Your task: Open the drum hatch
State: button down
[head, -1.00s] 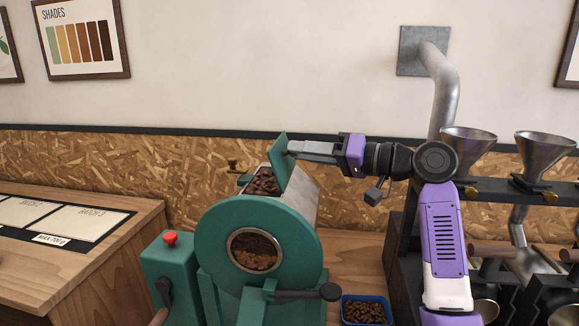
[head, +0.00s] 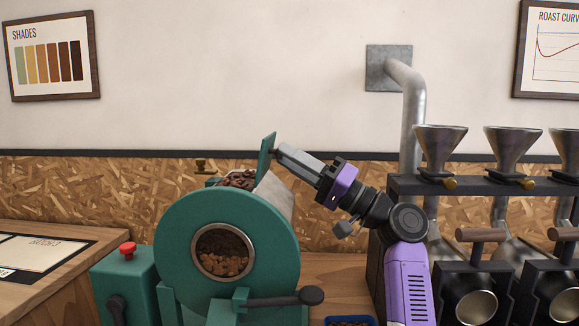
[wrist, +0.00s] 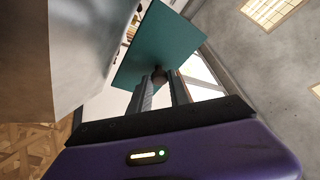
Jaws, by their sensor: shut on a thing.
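The drum hatch (head: 266,157) is a teal plate that stands up, nearly upright, at the top of the teal roaster drum (head: 175,250). Brown beans (head: 238,180) show in the opening at the drum's top, left of the hatch. My gripper (head: 281,152) comes from the right and is shut on the hatch's knob. The wrist view shows the dark round knob (wrist: 159,76) between the two grey fingers, with the teal hatch (wrist: 160,45) beyond it. The hatch's hinge is hidden.
A red button (head: 128,249) tops the teal box at left. A black-knobbed handle (head: 311,295) sticks out at the drum's front. Metal funnels (head: 440,142) stand on a dark rack at right, near my arm. A blue bean tray (head: 350,322) is at the bottom edge.

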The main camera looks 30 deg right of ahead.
dwell(0.3)
jog(key=c, duration=1.2)
grip_release()
jog(key=shift+c, duration=0.2)
notch_tip(320, 180, up, 20)
jog(key=p, duration=0.1)
